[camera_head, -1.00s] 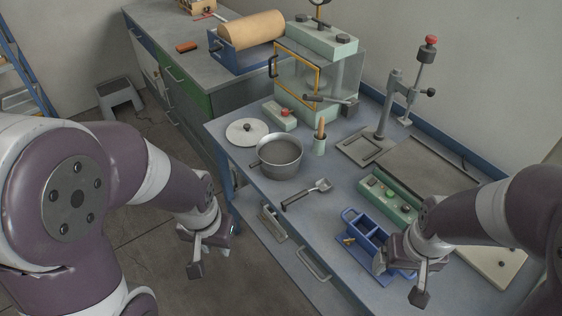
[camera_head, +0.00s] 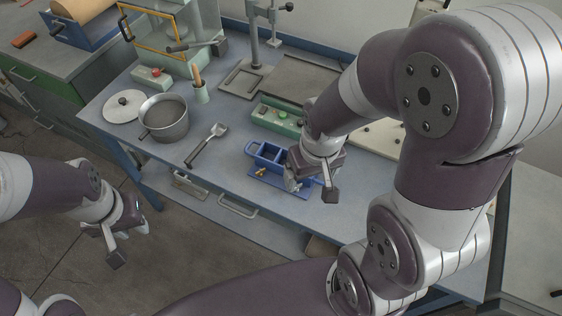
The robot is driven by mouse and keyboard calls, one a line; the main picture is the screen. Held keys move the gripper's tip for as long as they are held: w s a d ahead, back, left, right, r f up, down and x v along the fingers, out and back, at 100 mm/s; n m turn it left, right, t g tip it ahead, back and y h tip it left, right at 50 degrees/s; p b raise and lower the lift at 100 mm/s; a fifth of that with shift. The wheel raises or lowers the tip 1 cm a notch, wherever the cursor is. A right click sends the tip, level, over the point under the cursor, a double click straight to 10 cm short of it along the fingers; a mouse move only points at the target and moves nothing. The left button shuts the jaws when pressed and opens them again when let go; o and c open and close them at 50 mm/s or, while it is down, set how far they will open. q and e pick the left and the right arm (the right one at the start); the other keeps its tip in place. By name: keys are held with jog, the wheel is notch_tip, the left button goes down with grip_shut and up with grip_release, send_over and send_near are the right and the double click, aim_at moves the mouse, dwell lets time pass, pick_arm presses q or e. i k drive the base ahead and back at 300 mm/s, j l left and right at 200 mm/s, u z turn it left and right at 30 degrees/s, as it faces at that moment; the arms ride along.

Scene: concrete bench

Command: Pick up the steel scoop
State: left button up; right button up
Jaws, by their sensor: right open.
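The steel scoop (camera_head: 218,131) lies flat on the bench top, right of the grey pot. Its dark handle (camera_head: 196,153) points to the front left, toward the bench edge. My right gripper (camera_head: 312,187) is open and empty, at the right end of the blue caddy and to the right of the scoop. My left gripper (camera_head: 128,244) hangs out in front of the bench, lower left of the scoop, over the floor in the picture. Its fingers look apart with nothing between them. Neither gripper touches the scoop.
The grey pot (camera_head: 165,117) and a round lid (camera_head: 124,104) are left of the scoop. A blue caddy (camera_head: 263,160) and a green block (camera_head: 275,122) are to its right. Bench around the scoop is clear.

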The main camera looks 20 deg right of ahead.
aim_at(220, 129)
jog(key=i+j+z, duration=0.5)
jog(key=j+z, duration=0.25)
jog(key=j, duration=0.15)
jog(key=i+j+z, duration=0.25)
jog(key=j, duration=0.15)
jog(key=z, duration=0.95)
